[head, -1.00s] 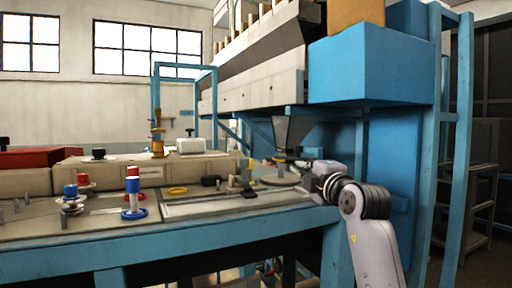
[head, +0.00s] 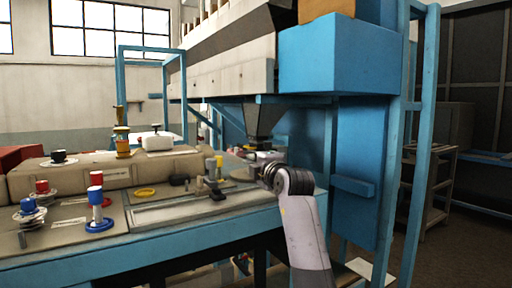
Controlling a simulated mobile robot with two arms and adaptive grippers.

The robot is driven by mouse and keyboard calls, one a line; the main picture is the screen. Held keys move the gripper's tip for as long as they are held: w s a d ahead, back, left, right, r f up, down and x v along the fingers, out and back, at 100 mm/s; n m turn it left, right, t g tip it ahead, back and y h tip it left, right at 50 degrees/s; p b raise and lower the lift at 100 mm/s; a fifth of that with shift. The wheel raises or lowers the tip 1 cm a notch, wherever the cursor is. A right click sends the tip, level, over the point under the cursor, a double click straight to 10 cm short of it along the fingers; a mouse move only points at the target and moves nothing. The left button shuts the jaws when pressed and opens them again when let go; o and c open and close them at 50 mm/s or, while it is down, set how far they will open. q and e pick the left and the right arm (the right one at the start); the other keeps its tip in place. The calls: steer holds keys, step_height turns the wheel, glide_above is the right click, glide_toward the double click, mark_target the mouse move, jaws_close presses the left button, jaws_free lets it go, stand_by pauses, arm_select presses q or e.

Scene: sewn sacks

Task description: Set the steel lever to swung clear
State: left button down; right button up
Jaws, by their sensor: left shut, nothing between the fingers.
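My left arm comes up from the lower right, and its gripper (head: 242,151) is at the far right end of the bench, below the dark hopper (head: 262,123). It is shut and small in view, with its fingertips partly lost against the parts behind. A small grey upright piece (head: 212,168) with a dark foot stands on the plate left of the gripper, beside a yellow-topped post (head: 219,162). I cannot tell for certain whether this is the steel lever or how it is set. My right gripper is not in view.
A blue machine frame (head: 345,60) rises at the right. Floor shows clear at the far right.

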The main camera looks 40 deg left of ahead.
mark_target(250, 152)
arm_select(q)
steer(key=w+a+p, duration=0.1)
steer(key=w+a, duration=0.1)
steer(key=w+a+p, duration=0.1)
steer(key=shift+w+r+p, duration=0.1)
steer(key=shift+r+p, duration=0.15)
steer(key=shift+p, duration=0.05)
steer(key=shift+w+a+f+p, duration=0.15)
steer(key=shift+w+p, duration=0.25)
steer(key=shift+w, duration=0.4)
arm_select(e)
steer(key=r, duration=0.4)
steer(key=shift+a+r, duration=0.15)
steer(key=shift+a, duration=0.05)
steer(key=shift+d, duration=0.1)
